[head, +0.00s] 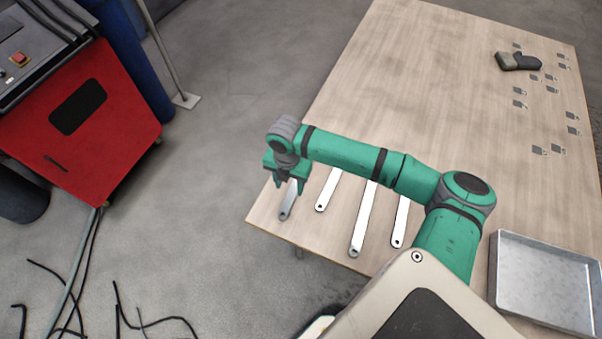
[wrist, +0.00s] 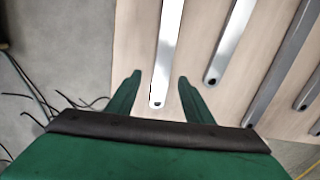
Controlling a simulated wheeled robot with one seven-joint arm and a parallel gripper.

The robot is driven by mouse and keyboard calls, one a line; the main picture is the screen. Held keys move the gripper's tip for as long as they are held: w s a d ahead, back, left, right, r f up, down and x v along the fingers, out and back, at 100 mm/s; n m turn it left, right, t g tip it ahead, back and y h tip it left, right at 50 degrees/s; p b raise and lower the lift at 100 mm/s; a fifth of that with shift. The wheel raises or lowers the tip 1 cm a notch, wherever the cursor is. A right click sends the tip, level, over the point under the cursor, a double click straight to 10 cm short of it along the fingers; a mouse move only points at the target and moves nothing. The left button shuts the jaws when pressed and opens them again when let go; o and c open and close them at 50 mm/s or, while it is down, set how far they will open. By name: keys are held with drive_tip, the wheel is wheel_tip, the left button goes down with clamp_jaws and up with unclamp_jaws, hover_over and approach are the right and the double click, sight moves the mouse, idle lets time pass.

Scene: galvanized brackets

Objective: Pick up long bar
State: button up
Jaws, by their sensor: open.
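Several flat metal bars with a hole at the near end lie side by side near the table's front edge. My gripper (head: 289,185) is open over the leftmost bar (head: 286,207). In the wrist view that bar (wrist: 168,50) runs between the two open fingers (wrist: 159,80), with its holed end near the fingertips. I cannot tell the height gap. To its right lie a second bar (head: 326,192), a third bar (head: 361,225) whose end reaches nearest the front edge, and a fourth bar (head: 401,222). My arm hides the far ends, so full lengths cannot be compared.
A grey metal tray (head: 493,275) stands at the table's right front. A dark object (head: 517,61) and several small square plates (head: 557,149) lie at the far right of the wooden table (head: 400,60). A red machine (head: 95,130) and loose cables are on the floor at left.

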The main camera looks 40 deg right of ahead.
sight(291, 195)
drive_tip(key=f, duration=0.4)
drive_tip(key=shift+s+f, duration=0.25)
drive_tip(key=shift+f, duration=0.15)
clamp_jaws()
drive_tip(key=shift+r, duration=0.1)
